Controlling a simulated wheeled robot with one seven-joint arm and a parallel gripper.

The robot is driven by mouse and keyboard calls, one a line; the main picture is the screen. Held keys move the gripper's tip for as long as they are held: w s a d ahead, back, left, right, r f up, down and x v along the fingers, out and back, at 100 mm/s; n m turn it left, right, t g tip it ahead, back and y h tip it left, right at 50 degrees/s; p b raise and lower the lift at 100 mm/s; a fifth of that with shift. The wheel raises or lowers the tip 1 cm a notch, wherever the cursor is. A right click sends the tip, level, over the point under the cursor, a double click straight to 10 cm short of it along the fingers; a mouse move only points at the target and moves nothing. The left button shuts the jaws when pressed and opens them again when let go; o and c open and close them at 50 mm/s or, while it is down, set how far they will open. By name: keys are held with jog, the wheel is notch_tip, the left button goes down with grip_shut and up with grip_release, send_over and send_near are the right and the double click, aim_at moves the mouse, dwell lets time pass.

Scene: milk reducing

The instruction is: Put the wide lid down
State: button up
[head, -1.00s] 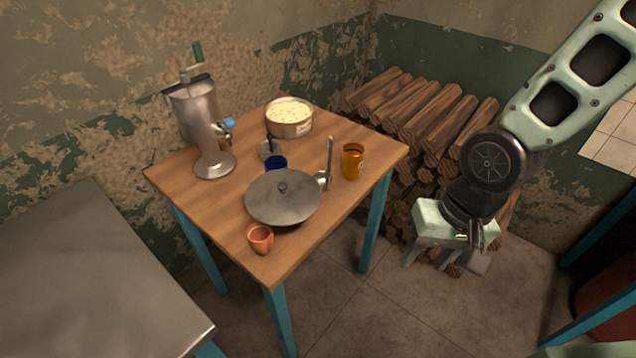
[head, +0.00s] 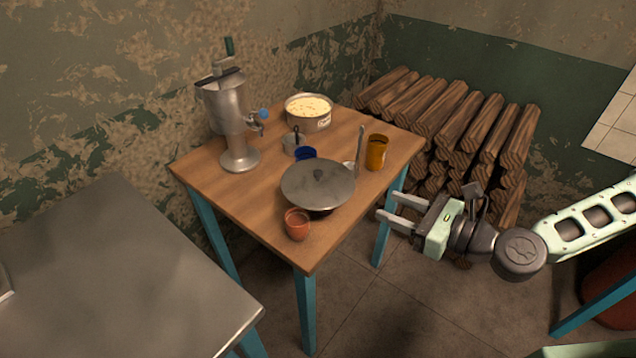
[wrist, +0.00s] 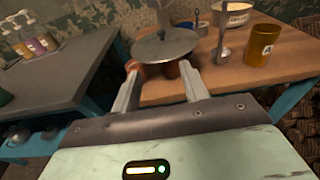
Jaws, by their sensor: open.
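The wide grey metal lid (head: 318,184) with a small dark knob lies near the front of the wooden table, on top of something mostly hidden beneath it. In the wrist view the lid (wrist: 165,46) shows just beyond my fingers. My gripper (head: 380,207) is open and empty, to the right of the table's front corner and apart from the lid. Its two fingers point left toward the table.
An orange clay cup (head: 297,225) stands beside the lid's front edge. A ladle (head: 359,150), an amber mug (head: 376,152), a blue cup (head: 305,153), a pot (head: 308,113) and a metal separator (head: 236,125) share the table. A metal counter (head: 110,270) is at left.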

jog(key=b, duration=0.1)
send_near(322, 176)
jog(key=x, duration=0.2)
jog(key=shift+w+a+f, duration=0.1)
jog(key=shift+a+f, duration=0.15)
jog(key=shift+a, duration=0.15)
jog(key=shift+p+x, duration=0.8)
jog(key=shift+x, duration=2.15)
jog(key=shift+w+d+r, duration=0.1)
jog(key=shift+w+d, duration=0.05)
jog(key=shift+c, duration=0.4)
grip_shut()
